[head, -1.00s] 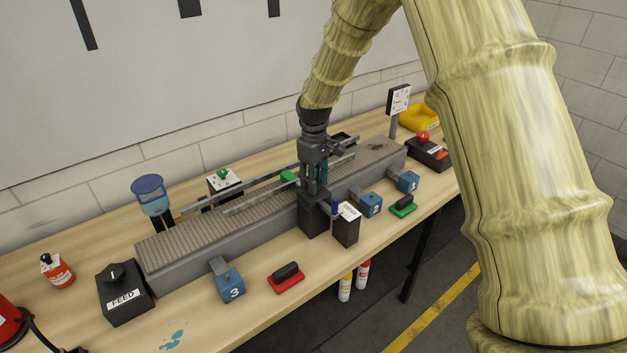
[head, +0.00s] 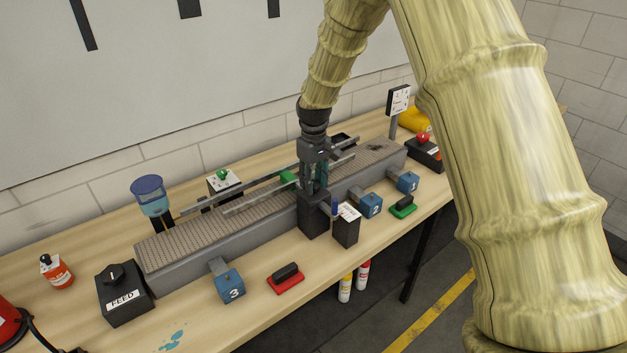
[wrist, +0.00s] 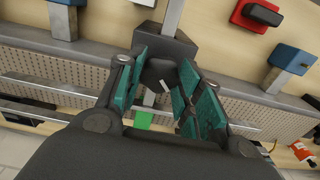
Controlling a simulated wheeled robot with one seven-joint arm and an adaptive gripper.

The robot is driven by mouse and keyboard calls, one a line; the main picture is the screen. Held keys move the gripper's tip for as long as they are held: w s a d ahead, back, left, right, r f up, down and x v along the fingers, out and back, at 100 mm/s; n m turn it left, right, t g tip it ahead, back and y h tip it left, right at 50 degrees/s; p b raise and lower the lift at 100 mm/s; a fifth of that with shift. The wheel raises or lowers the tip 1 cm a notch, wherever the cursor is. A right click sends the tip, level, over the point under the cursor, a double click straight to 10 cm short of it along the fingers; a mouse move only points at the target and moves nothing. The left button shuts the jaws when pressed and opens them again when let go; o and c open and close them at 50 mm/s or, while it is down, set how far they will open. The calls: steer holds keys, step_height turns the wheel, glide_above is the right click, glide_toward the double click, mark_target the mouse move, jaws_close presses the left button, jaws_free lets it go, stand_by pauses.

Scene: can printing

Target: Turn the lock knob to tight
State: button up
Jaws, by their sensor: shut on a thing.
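The dark lock knob (wrist: 157,74), with a small white mark on it, sits on a black post (head: 314,219) at the front side of the conveyor. In the wrist view the post's dark top (wrist: 176,46) shows behind the knob. My gripper (head: 315,186) points down over the post. Its teal pads (wrist: 163,78) stand on either side of the knob and are shut on it. The fingers hide much of the knob in the head view, and I cannot read its exact setting.
The conveyor (head: 200,233) and its rails (head: 262,196) run beside my gripper. A small labelled box (head: 347,228) with a blue lever stands close to the post's right. Blue numbered blocks (head: 230,286) and a red-based block (head: 286,280) stand along the front.

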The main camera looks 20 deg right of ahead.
mark_target(314, 183)
steer(key=o, duration=1)
steer(key=shift+s+f, duration=0.1)
steer(key=shift+f, duration=0.1)
steer(key=shift+o, duration=0.2)
steer(key=shift+r, duration=0.2)
steer(key=shift+r, duration=0.6)
step_height(314, 183, up, 11)
steer(key=shift+f, duration=0.2)
